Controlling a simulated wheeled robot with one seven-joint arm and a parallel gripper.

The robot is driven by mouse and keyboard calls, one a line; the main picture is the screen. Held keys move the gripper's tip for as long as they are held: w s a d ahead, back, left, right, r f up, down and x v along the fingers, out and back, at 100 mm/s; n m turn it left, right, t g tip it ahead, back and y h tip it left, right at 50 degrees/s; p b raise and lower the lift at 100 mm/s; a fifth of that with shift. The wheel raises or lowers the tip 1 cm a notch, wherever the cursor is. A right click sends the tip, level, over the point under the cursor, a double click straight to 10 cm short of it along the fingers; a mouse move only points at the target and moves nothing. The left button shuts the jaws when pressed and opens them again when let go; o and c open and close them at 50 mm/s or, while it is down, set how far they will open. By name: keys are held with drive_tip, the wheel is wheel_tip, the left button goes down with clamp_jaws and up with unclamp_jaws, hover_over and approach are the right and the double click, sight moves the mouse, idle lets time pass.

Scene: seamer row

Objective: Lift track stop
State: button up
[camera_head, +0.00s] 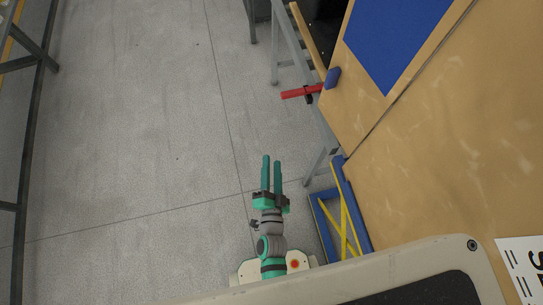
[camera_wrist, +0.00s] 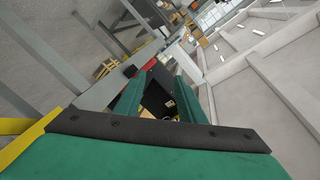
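A red bar (camera_head: 301,91) with a dark clamp-like part juts out left from the edge of the tan table. A blue block (camera_head: 332,78) sits at its right end, at the table edge. I take this red piece to be the track stop, but cannot be sure. My gripper (camera_head: 271,162) is below it in the head view, well apart from it, with its two green fingers parallel and a gap between them. In the wrist view the gripper (camera_wrist: 160,76) is open, with nothing held. A small red patch (camera_wrist: 143,56) shows beyond the fingertips there, partly hidden.
The tan table (camera_head: 450,140) with a blue panel (camera_head: 395,35) fills the right. A blue and yellow frame (camera_head: 342,215) stands close right of my arm. Grey metal legs (camera_head: 290,45) stand under the table's far end. The concrete floor (camera_head: 140,130) at left is clear.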

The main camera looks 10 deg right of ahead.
drive_tip(key=shift+a, duration=0.1)
idle(0.4)
drive_tip(key=s+a+r+n+y, duration=0.1)
drive_tip(key=s+a+r+n, duration=0.2)
drive_tip(key=s+r+n, duration=0.2)
drive_tip(key=s+a+r+n+g+y, duration=0.1)
drive_tip(key=s+a+r+n+y, duration=0.1)
drive_tip(key=s+r+n, duration=0.4)
drive_tip(key=s+a+n, duration=0.1)
drive_tip(key=s, duration=0.4)
drive_tip(key=shift+s, duration=0.4)
drive_tip(key=shift+s+a+r, duration=0.15)
drive_tip(key=shift+r, duration=0.15)
drive_tip(key=shift+c, duration=1.3)
drive_tip(key=shift+r+n+y, duration=0.1)
drive_tip(key=shift+n+y, duration=0.2)
drive_tip(key=c, duration=0.5)
drive_tip(key=shift+s+a, duration=0.1)
drive_tip(key=shift+a, duration=0.05)
clamp_jaws()
